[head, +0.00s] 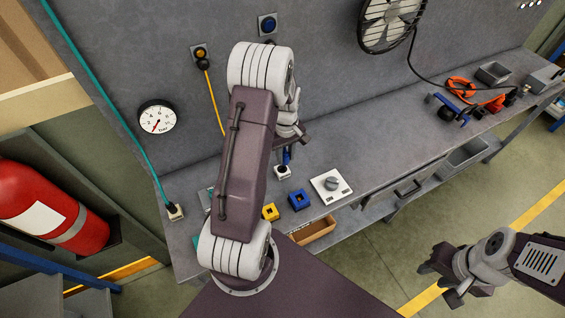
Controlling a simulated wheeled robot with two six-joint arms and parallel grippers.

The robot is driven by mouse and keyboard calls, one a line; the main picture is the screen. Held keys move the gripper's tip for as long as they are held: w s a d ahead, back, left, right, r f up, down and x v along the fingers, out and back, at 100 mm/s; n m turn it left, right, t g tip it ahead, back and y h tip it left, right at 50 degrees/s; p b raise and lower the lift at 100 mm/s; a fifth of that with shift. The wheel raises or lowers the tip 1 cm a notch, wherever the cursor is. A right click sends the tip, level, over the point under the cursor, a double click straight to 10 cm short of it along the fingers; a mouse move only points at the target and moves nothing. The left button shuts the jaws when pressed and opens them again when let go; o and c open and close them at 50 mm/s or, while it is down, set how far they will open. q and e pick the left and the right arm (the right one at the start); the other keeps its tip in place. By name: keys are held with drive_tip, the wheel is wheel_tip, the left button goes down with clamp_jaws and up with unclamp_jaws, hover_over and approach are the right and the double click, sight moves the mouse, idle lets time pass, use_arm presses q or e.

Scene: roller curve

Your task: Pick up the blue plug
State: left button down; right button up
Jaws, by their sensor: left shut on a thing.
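The blue plug (287,156) shows as a small upright blue piece on the bench, just below my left gripper (292,142). The gripper is shut on it, and my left forearm and wrist hide part of the grip. A small white block (282,171) is right under the plug; I cannot tell whether they touch. My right gripper (441,279) is off the bench at the lower right, over the floor, with its fingers apart and nothing visible between them.
A teal cable (93,75) ends at the left. Orange cable (478,95) lies at the far right. The bench middle is clear.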

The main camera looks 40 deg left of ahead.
use_arm(q)
drive_tip(key=w+d+r+b, duration=0.2)
drive_tip(key=d+r, duration=0.4)
drive_tip(key=d, duration=0.5)
drive_tip(key=shift+s+a+f+b, duration=0.45)
drive_tip(key=shift+a+f, duration=0.5)
drive_tip(key=shift+a, duration=1.05)
drive_tip(key=shift+s+a+f+b, duration=0.35)
drive_tip(key=shift+a+f, duration=0.65)
drive_tip(key=shift+a, duration=0.95)
drive_tip(key=shift+s+a+f+b, duration=0.45)
drive_tip(key=shift+a+f, duration=0.5)
drive_tip(key=shift+a, duration=1.05)
drive_tip(key=shift+w, duration=0.15)
